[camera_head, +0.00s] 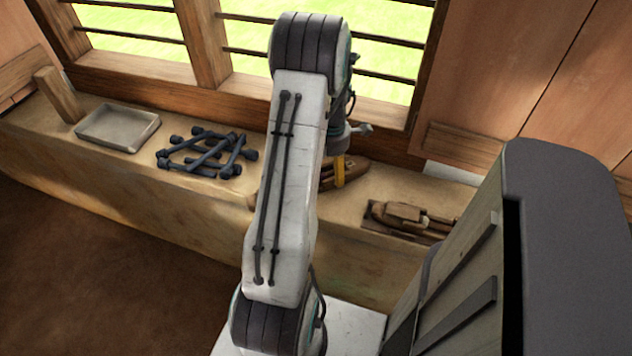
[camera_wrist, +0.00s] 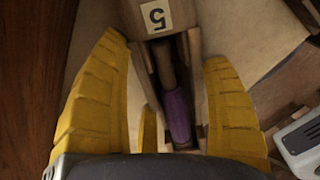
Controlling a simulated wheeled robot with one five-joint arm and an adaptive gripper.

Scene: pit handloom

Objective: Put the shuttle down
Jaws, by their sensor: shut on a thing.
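The shuttle (camera_head: 352,173) is a brown wooden boat shape at the window ledge, partly hidden behind my arm in the head view. In the wrist view the shuttle (camera_wrist: 141,48) bears a "5" label, with a purple-wound bobbin in its hollow. My gripper (camera_head: 339,172) points down over the shuttle; one yellow finger shows. In the wrist view its yellow fingers (camera_wrist: 165,50) lie on both sides of the shuttle, shut on it. I cannot tell whether the shuttle touches the ledge.
The clay ledge (camera_head: 200,207) runs below the barred window. A pile of dark blue rods (camera_head: 205,153), a grey tray (camera_head: 117,127) and a wooden block (camera_head: 58,95) stand left. Another wooden piece (camera_head: 408,215) lies right. A white card (camera_head: 452,173) is behind it.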

